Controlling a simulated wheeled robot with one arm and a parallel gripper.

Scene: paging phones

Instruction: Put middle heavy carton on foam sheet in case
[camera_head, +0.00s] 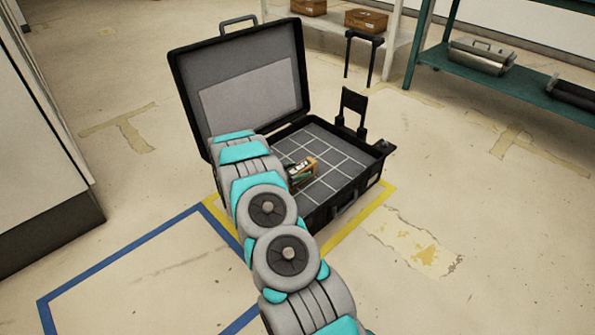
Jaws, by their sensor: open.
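The case (345,190) stands open on the floor, its lid tilted back at the left. A pale rectangular sheet (255,97) lines the inside of the lid. The case's dark floor (335,165) is marked with a light grid. A small brown carton (304,167) with a dark-and-white label and green parts sits in the left part of the case, right beside my arm. My arm reaches over the case's front left, and its end is hidden behind its own links. I cannot tell whether the green parts belong to the carton or to my gripper.
Two brown boxes (366,20) sit on a pale shelf at the back. A green rack (530,85) at the right holds metal cases. A white cabinet (40,140) stands at the left. Yellow and blue floor lines (130,245) run around and before the case. The right floor is clear.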

